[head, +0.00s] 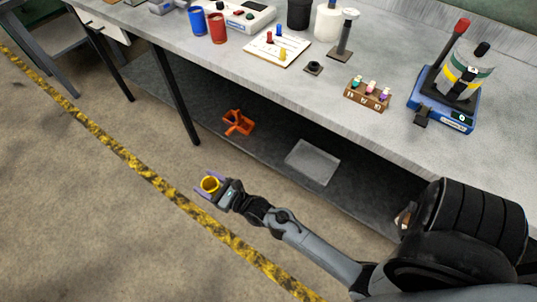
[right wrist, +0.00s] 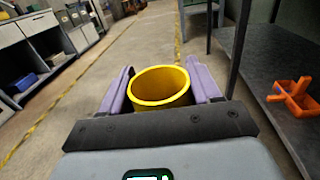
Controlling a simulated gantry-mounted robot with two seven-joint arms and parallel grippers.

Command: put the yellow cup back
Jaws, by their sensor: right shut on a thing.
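The yellow cup (head: 210,184) is held in my right gripper (head: 209,187), out in front of the workbench and above the floor. In the right wrist view the yellow cup (right wrist: 160,87) sits between the two purple fingers of my right gripper (right wrist: 163,90), with its open rim facing the camera. The fingers are shut on its sides and the inside looks empty. A blue cup (head: 197,20) and a red cup (head: 217,27) stand on the bench at the back left. My left gripper is not in view.
The workbench (head: 300,62) carries a white board with coloured pegs (head: 277,47), a small wooden rack (head: 367,93) and a blue-based device (head: 443,112). An orange holder (head: 238,122) and a grey flat box (head: 313,162) lie on the lower shelf. Bench legs stand near my right gripper.

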